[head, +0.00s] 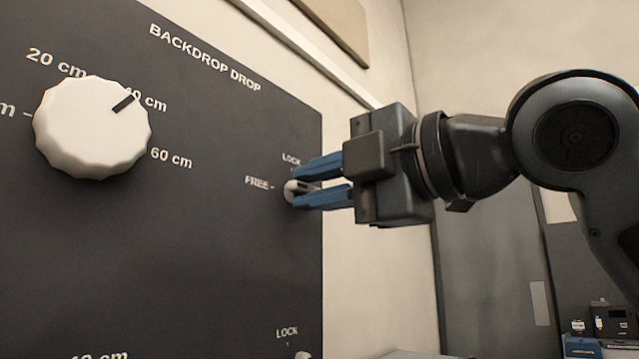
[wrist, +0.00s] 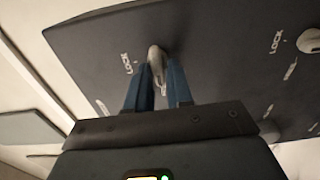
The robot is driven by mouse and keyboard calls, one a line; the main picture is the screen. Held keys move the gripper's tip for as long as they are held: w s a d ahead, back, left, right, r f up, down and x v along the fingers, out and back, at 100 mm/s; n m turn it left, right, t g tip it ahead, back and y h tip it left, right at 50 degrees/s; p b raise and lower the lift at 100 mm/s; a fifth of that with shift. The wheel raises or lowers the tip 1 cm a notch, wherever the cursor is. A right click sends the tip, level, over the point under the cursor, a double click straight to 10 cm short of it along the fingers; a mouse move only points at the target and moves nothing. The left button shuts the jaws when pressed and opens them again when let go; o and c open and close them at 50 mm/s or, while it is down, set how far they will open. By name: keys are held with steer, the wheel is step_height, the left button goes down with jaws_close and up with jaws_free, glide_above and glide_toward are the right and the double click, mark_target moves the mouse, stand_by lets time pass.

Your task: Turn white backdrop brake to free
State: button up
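A small white brake knob (head: 289,191) sits on the dark panel (head: 215,270) near its right edge. LOCK is printed above it and FREE to its left. In the wrist view the knob (wrist: 156,58) is a narrow pale grip between the fingers. My gripper (head: 296,186) reaches in from the right, its two blue fingers one above the other in the head view.
A large white dial (head: 90,135) marked in cm is at the panel's upper left, under the words BACKDROP DROP. A second small white knob (wrist: 310,40) with a LOCK label is on the same panel. Dark equipment (head: 610,320) stands at the lower right.

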steer(key=shift+o, duration=1.4)
steer(key=v, duration=0.7)
steer(key=shift+s+d+b, duration=0.25)
steer(key=shift+d+b, duration=0.1)
steer(key=shift+b, duration=0.05)
